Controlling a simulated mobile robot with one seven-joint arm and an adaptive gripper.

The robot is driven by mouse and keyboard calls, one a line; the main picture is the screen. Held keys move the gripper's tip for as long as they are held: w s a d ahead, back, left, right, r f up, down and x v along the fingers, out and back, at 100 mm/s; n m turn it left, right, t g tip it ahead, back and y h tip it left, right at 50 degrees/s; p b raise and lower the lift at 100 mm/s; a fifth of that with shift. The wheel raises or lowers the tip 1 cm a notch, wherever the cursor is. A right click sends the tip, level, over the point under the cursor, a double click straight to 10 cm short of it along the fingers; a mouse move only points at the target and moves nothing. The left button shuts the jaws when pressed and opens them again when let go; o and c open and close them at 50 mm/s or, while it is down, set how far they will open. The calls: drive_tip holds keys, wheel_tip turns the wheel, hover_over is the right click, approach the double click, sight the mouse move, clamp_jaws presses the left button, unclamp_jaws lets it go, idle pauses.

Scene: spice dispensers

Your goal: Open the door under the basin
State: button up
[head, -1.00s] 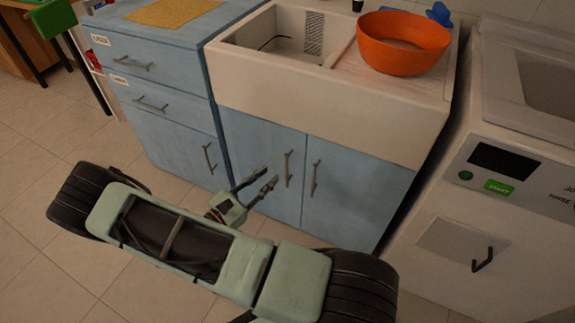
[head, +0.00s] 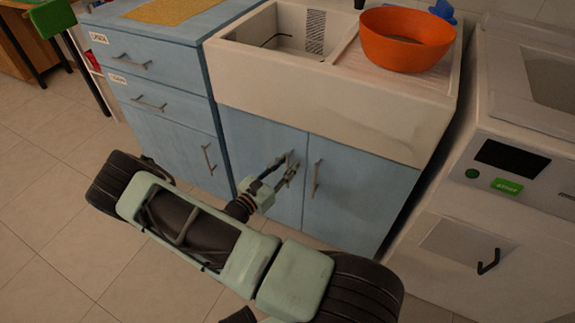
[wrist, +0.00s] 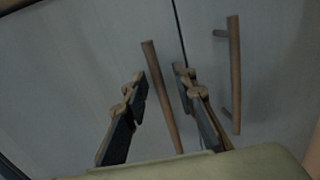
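The white basin (head: 330,97) sits on a blue cabinet with two doors. The left door (head: 262,140) and the right door (head: 355,190) are both shut, each with a vertical bar handle near the middle seam. My gripper (head: 288,165) is at the left door's handle. In the wrist view my gripper (wrist: 158,83) is open, with one finger on each side of the left door's handle (wrist: 162,97). The fingers do not appear closed on it. The right door's handle (wrist: 234,75) stands just right of the fingers. In the head view my gripper partly hides the left handle.
A blue drawer unit (head: 165,95) with a lower door stands left of the basin. A white machine (head: 500,200) with a hooked handle stands on the right. An orange bowl (head: 405,40) rests on the basin's drainboard. Tiled floor (head: 60,200) is clear at the left.

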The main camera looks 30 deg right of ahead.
clamp_jaws()
idle(0.5)
